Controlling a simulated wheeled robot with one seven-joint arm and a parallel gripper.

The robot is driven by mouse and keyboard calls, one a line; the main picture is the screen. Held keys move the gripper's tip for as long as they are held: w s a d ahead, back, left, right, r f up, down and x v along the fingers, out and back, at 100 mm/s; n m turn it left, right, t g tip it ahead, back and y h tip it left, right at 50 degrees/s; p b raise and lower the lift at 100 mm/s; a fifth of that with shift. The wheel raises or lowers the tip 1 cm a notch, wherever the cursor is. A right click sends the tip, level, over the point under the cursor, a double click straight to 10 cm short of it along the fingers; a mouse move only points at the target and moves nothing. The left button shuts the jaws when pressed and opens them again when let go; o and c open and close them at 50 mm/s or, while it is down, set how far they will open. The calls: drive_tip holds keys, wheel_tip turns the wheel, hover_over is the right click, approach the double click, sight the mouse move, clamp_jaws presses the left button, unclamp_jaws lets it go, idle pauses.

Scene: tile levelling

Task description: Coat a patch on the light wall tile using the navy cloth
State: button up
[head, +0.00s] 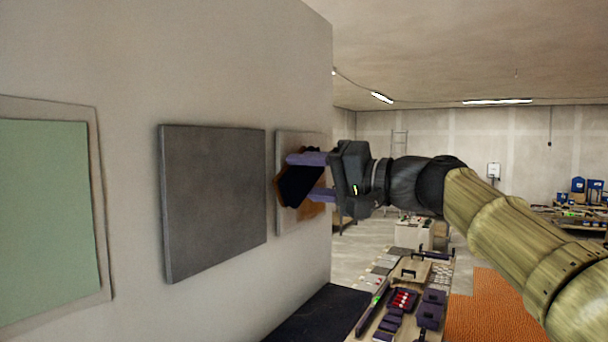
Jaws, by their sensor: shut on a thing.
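My gripper (306,177) is at the rightmost wall tile, with its two purple fingers shut on the navy cloth (296,186). The cloth is dark and spread against the face of that tile; I cannot tell how firmly it touches. The tile (284,142) is light grey-beige. A brownish-orange patch (310,210) shows on it around and below the cloth. My gripper and the cloth hide much of the tile's middle and right side.
A dark grey tile (213,200) and a pale green panel (45,215) on a light backing hang further left. Below right, a bench holds trays (431,310) and small tools. A dark surface (318,318) lies below the wall. An orange mat (492,305) covers floor at right.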

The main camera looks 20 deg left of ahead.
sight(324, 173)
drive_tip(key=shift+w, duration=0.8)
drive_tip(key=shift+p, duration=0.3)
drive_tip(key=shift+w+d+p, duration=0.15)
drive_tip(key=shift+w+p, duration=0.3)
drive_tip(key=shift+w, duration=0.45)
drive_tip(key=shift+w+d+p, duration=0.1)
drive_tip(key=shift+w+p, duration=0.3)
drive_tip(key=shift+w, duration=0.5)
drive_tip(key=shift+w, duration=0.1)
drive_tip(key=w+p, duration=0.2)
drive_tip(key=w, duration=0.1)
drive_tip(key=shift+w+d, duration=0.1)
drive_tip(key=shift+w, duration=0.15)
drive_tip(key=shift+p, duration=0.3)
drive_tip(key=shift+r, duration=0.1)
